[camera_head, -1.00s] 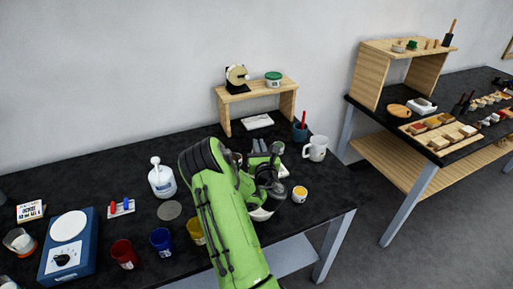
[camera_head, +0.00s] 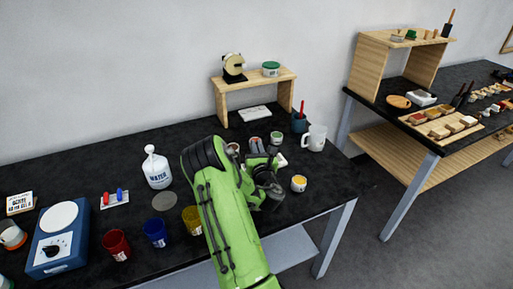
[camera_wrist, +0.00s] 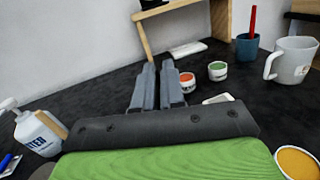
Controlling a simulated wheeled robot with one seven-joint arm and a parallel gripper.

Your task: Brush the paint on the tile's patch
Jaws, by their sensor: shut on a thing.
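My gripper (camera_head: 264,152) is low over the dark table, among small paint pots, with its grey fingers (camera_wrist: 158,88) close together. A tan stick-like piece (camera_wrist: 52,124) shows beside my palm in the wrist view; it looks like the handle of a held brush, but its tip is hidden. Beyond the fingers stand an orange-red pot (camera_wrist: 187,82) and a green pot (camera_wrist: 217,71). A yellow-orange pot (camera_head: 299,183) stands to the right. A small white piece (camera_wrist: 218,99) lies just right of the fingers, partly hidden; I cannot tell whether it is the tile.
A white mug (camera_head: 315,138) and a blue cup with a red stick (camera_head: 299,122) stand behind right. A flat white slab (camera_head: 254,114) lies by the small wooden shelf (camera_head: 255,83). A water bottle (camera_head: 157,168) and coloured cups (camera_head: 155,232) stand left. The right front edge is near.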

